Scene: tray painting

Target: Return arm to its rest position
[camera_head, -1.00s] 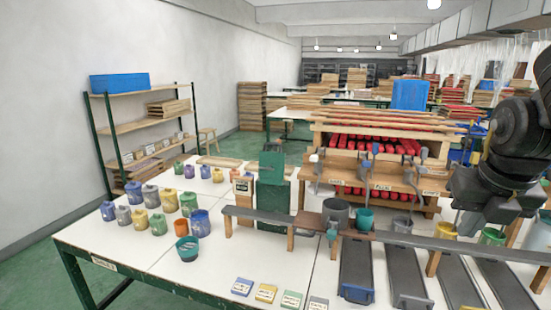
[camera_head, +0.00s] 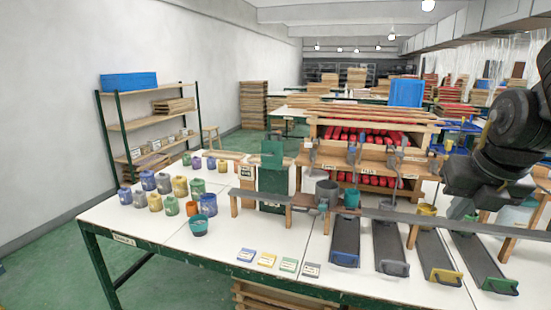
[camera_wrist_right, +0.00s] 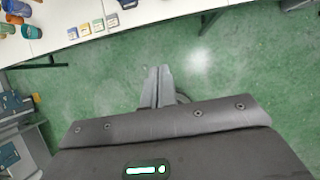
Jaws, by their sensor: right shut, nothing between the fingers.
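My right arm (camera_head: 500,150) shows at the right edge of the head view. My right gripper (camera_wrist_right: 158,78) shows in the right wrist view with its two fingers together and nothing between them. It hangs over bare green floor, apart from the white table (camera_wrist_right: 140,22), whose edge runs across the top of that view. In the head view, the right fingertips cannot be made out clearly. My left gripper is not in view.
The white worktable (camera_head: 150,217) holds several paint jars (camera_head: 164,184), a teal cup (camera_head: 198,225), small colour cards (camera_head: 267,260) and several dark sloping ramps (camera_head: 345,238). Green floor (camera_head: 40,270) is free at the left front. Shelves (camera_head: 150,123) stand behind left.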

